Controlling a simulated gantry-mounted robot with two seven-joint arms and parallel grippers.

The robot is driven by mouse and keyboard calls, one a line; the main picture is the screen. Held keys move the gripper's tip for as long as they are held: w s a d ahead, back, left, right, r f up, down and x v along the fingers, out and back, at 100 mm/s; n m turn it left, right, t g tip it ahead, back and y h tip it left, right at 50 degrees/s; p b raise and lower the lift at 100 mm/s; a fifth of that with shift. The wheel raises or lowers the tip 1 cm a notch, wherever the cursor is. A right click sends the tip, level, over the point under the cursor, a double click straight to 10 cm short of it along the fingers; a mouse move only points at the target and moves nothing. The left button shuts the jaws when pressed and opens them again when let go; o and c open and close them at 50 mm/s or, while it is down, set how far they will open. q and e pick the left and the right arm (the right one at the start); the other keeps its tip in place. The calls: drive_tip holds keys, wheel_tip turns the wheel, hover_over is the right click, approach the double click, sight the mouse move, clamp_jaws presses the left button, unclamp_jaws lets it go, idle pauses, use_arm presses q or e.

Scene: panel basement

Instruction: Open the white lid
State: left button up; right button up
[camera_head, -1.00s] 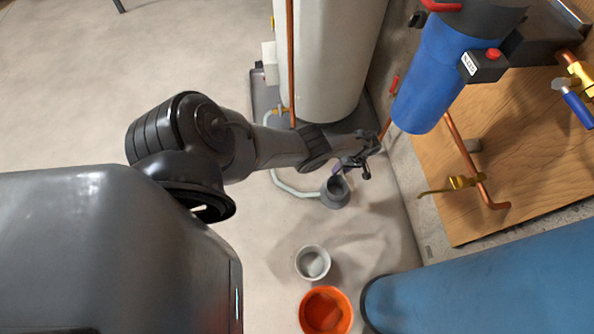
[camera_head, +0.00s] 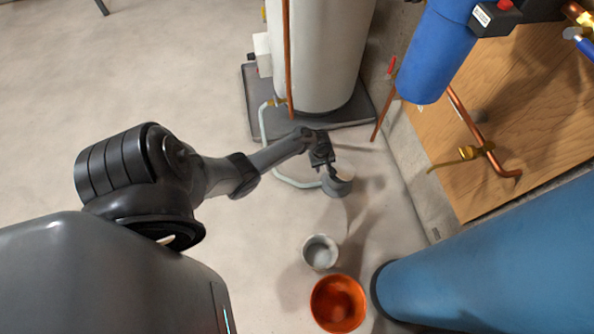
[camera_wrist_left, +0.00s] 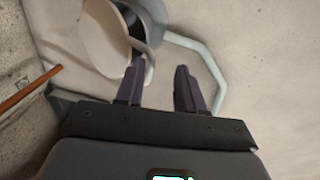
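The white lid (camera_wrist_left: 103,47) is a pale, curved disc at the upper left in the left wrist view. It stands tilted at a grey container (camera_wrist_left: 152,14) whose dark inside partly shows. In the head view the grey container (camera_head: 336,188) is on the floor near the tank, with the pale lid (camera_head: 345,171) at its top. My left gripper (camera_head: 325,168) is above and beside it, partly covering it. In the wrist view the left gripper's (camera_wrist_left: 160,83) two fingers are apart with nothing clearly between them. The left finger overlaps the lid's edge; contact cannot be told. My right gripper is not in view.
A white tank (camera_head: 318,60) on a dark base stands behind, with a pale hose (camera_head: 268,140) curving on the floor. A grey pot (camera_head: 320,252) and an orange pot (camera_head: 338,303) stand nearer. A blue cylinder (camera_head: 480,255) lies at right. Floor at left is clear.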

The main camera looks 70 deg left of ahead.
use_arm(q)
wheel_tip(320, 180, up, 10)
drive_tip(key=a+p, duration=0.1)
drive_tip(key=p, duration=0.6)
drive_tip(key=s+d+g+p, duration=0.1)
drive_tip(key=s+d+p, duration=0.1)
drive_tip(key=s, duration=0.6)
drive_tip(key=shift+s+d+f+m+p, duration=0.15)
drive_tip(key=shift+f+m+p, duration=0.15)
drive_tip(key=shift+p, duration=0.55)
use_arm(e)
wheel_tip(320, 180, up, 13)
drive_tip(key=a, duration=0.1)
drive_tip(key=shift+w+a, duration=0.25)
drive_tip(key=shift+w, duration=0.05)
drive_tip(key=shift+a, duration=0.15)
